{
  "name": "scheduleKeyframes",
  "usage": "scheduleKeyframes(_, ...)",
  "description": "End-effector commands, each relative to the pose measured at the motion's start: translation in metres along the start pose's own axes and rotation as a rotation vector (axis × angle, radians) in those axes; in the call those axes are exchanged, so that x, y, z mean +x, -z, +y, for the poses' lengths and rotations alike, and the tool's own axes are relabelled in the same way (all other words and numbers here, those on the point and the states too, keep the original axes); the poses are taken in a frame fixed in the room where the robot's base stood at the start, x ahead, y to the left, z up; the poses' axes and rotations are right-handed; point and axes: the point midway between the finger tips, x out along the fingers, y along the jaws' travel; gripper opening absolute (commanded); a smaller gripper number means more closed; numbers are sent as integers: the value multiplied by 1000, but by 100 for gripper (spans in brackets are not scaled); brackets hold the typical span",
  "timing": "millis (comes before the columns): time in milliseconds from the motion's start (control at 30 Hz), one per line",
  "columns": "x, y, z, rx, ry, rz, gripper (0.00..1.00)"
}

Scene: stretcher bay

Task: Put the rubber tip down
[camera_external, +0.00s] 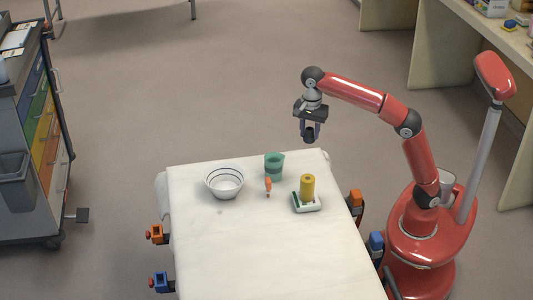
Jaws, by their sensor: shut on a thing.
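My gripper (309,129) is shut on a small dark piece, the rubber tip (308,138), which shows between and just below the fingers. My gripper points down and holds the tip in the air, near the far right corner of the white-covered stretcher (270,255). The tip looks apart from any surface. Its exact height, and whether it is over the stretcher or past its far edge, I cannot tell.
On the stretcher's far part stand a white bowl (224,183), a teal cup (274,167), a small orange item (268,187) and a yellow cylinder (307,187) on a white-and-green base (306,204). The near part is clear. A drawer cart (40,130) stands left.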

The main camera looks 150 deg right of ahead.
Motion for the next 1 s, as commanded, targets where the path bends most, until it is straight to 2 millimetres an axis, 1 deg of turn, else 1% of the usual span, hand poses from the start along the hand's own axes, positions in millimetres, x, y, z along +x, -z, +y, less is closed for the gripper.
scheduleKeyframes(33, 21, 0, 1, -2, -4, -1, 13)
scheduleKeyframes(100, 40, 0, 1, -2, -3, 0, 13)
scheduleKeyframes(300, 90, 0, 1, -1, -3, 0, 13)
scheduleKeyframes(400, 107, 0, 1, -1, -1, 0, 13)
scheduleKeyframes(600, 123, 0, 0, -1, 0, 0, 13)
scheduleKeyframes(700, 138, 0, 1, -1, -2, 1, 13)
scheduleKeyframes(833, 153, 0, 0, -1, -2, 1, 13)
scheduleKeyframes(900, 157, 0, 0, -1, 1, 0, 13)
scheduleKeyframes(1000, 158, 0, 0, -1, 2, 0, 13)
